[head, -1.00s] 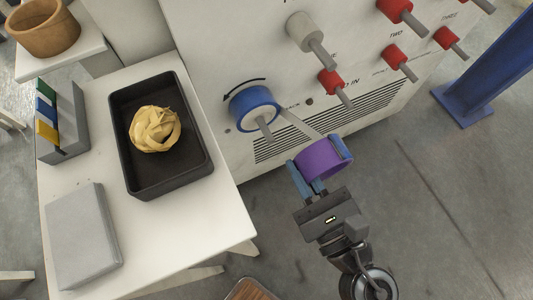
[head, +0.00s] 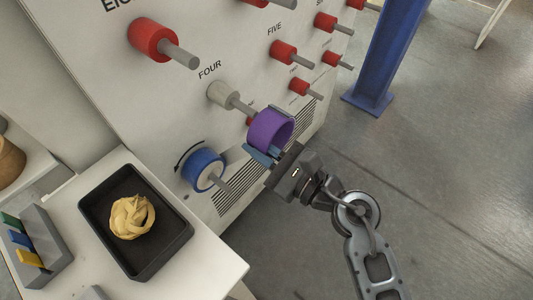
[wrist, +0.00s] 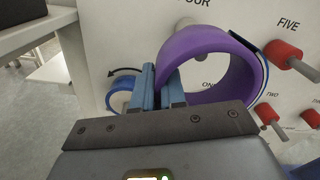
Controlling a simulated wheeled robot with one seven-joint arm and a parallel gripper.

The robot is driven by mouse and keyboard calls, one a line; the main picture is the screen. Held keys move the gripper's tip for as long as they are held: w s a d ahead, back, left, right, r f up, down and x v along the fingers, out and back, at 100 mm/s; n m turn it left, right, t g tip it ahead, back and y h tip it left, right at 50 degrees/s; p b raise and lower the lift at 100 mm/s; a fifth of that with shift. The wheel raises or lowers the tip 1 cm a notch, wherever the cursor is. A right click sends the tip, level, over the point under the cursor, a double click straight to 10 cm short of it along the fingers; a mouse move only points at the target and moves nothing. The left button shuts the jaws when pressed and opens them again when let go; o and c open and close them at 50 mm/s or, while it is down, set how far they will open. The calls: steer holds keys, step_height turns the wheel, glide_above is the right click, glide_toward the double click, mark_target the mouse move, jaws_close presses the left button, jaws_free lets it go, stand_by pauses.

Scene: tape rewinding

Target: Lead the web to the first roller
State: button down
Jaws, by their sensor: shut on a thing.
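The ring is held in front of the machine panel and also shows in the wrist view (wrist: 190,42). The blue roll (head: 203,168) sits on its peg at the lower left of the panel, beside a curved arrow; the wrist view shows it left of my fingers (wrist: 122,104). A red roller (head: 249,121) is mostly hidden behind the ring. The word ONE shows through the ring in the wrist view. I cannot make out the web strip now.
A grey roller (head: 224,95) stands just left of the ring, under FOUR. Red rollers (head: 283,52) stick out above and to the right. A black tray (head: 168,257) with crumpled tan tape is on the white table. A blue post (head: 385,60) stands at right.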

steer(key=x, duration=0.6)
steer(key=shift+w+a, duration=0.2)
steer(key=shift+a, duration=0.05)
stand_by(0.4)
steer(key=shift+v, duration=4.05)
